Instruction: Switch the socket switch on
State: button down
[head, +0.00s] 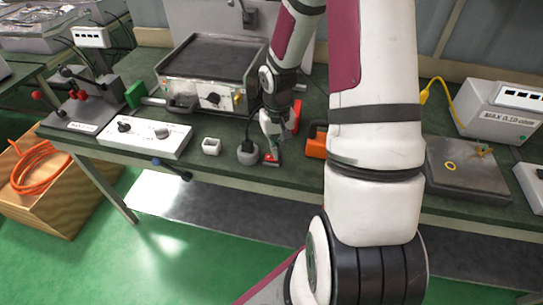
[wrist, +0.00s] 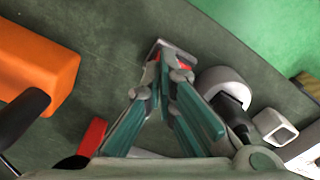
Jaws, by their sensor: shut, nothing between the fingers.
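The socket switch (head: 271,160) is a small grey box with a red part, on the green table near its front edge. It also shows in the wrist view (wrist: 176,51), partly covered by my fingertips. My gripper (head: 274,148) points down at it from above in the head view. In the wrist view my gripper (wrist: 162,80) is shut and empty, with its tips at the red part; I cannot tell whether they touch it. The round grey socket (head: 247,156) stands just left of the switch with a black plug (wrist: 234,113) in it. The rocker's position is hidden.
An orange block (head: 315,143) lies right of my gripper, and a red object (wrist: 93,137) lies close by. A small white cup-like box (head: 211,146) and a white control box (head: 145,137) stand to the left. A hot plate (head: 211,60) is behind.

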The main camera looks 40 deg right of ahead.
jog(key=shift+f+b, duration=0.4)
jog(key=shift+f, duration=0.35)
dwell(0.3)
jog(key=shift+r+p, duration=2.35)
jog(key=shift+r, duration=1.2)
jog(key=s+a+r+n+t+h, duration=0.1)
jog(key=s+a+r, duration=0.15)
jog(key=r, duration=0.45)
jog(key=s+a+r, duration=0.1)
jog(key=a+r, duration=0.3)
jog(key=r, duration=0.2)
jog(key=s+a+r+n+t+h, duration=0.1)
jog(key=a+r, duration=0.2)
jog(key=r, duration=0.4)
jog(key=s+a+r+n+t+y, duration=0.1)
jog(key=s+a+r, duration=0.3)
jog(key=s, duration=0.2)
jog(key=s+a+r+n+t+y, duration=0.1)
jog(key=s+a+r+t, duration=0.1)
jog(key=s+a+r, duration=0.2)
jog(key=s+r, duration=0.1)
jog(key=s, duration=0.2)
jog(key=shift+s+a+r, duration=0.15)
jog(key=shift+s+a, duration=0.05)
jog(key=shift+a, duration=0.05)
